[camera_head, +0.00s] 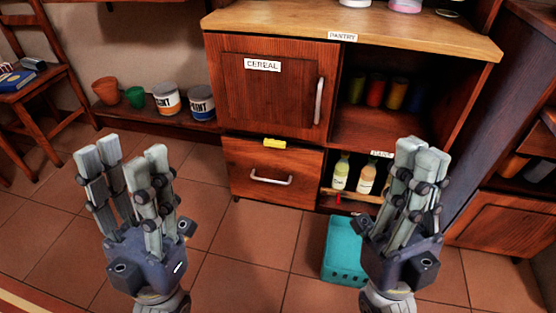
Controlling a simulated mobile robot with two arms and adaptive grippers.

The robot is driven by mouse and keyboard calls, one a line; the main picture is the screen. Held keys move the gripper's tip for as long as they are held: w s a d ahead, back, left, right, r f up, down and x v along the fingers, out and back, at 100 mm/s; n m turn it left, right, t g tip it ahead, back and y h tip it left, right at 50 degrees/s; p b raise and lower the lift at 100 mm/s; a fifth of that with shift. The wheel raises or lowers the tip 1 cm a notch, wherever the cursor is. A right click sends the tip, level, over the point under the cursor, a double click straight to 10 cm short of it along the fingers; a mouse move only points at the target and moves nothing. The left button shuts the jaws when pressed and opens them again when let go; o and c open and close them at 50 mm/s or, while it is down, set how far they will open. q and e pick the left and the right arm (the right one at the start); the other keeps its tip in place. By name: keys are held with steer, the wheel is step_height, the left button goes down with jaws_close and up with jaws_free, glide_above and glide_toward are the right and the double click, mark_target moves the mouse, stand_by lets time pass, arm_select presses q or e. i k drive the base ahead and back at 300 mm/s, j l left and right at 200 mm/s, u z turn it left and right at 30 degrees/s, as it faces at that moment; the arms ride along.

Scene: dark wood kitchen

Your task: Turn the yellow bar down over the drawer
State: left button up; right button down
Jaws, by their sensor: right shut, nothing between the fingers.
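The yellow bar (275,143) is a small piece at the top middle of the wooden drawer front (250,165), just under the cabinet door labelled CEREAL (268,95). It looks about level; its exact turn is too small to tell. The drawer has a pale metal handle (271,180) and looks shut. My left gripper (127,160) is open and empty, to the left of the drawer and nearer to me. My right gripper (422,155) is shut and empty, to the right of the drawer, in front of the open shelves. Neither gripper touches the bar.
A teal basket (343,250) stands on the tiled floor beside my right gripper. Bottles (341,172) stand on the low shelf right of the drawer. Pots and cans (166,98) stand on a ledge at left, near a chair (40,85). The floor before the drawer is clear.

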mark_target(271, 141)
steer(key=i+j, duration=0.7)
steer(key=i, duration=0.2)
